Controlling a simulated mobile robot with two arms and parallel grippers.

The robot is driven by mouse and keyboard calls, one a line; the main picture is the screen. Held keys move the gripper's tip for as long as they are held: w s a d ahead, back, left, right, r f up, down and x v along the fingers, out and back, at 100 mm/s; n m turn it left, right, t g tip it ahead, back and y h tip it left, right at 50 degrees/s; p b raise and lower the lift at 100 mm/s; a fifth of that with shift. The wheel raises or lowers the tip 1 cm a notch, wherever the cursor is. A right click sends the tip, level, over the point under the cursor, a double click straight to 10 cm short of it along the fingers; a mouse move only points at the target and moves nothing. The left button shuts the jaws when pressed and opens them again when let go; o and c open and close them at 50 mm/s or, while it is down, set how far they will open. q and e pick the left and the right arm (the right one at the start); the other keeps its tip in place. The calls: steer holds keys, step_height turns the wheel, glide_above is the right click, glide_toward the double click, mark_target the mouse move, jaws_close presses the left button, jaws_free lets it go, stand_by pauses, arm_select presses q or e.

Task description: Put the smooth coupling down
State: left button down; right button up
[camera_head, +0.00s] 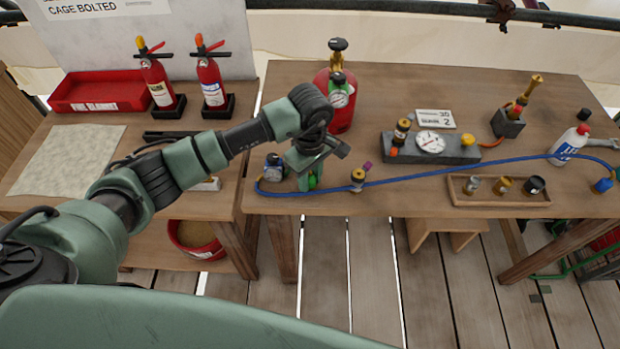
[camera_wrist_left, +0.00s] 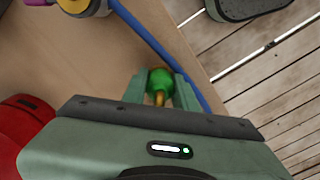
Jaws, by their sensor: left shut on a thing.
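My left gripper (camera_head: 312,178) is shut on the smooth coupling (camera_wrist_left: 160,82), a green piece with a brass-coloured tip. In the left wrist view it sits between the two fingers (camera_wrist_left: 160,90). In the head view only a bit of its green shows under my wrist, near the front left of the wooden workbench (camera_head: 400,203). I cannot tell whether it touches the bench top. My right gripper is not in view.
A blue hose (camera_head: 440,175) runs close by along the bench front. A dark gauge piece (camera_head: 273,168) stands left of the gripper, and a brass fitting (camera_head: 357,178) right. A red cylinder (camera_head: 343,108) stands behind. A wooden tray (camera_head: 500,200) holds three small parts.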

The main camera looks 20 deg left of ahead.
arm_select(q)
steer(key=shift+f, duration=0.55)
steer(key=shift+f, duration=0.15)
steer(key=c, duration=1.1)
jaws_free()
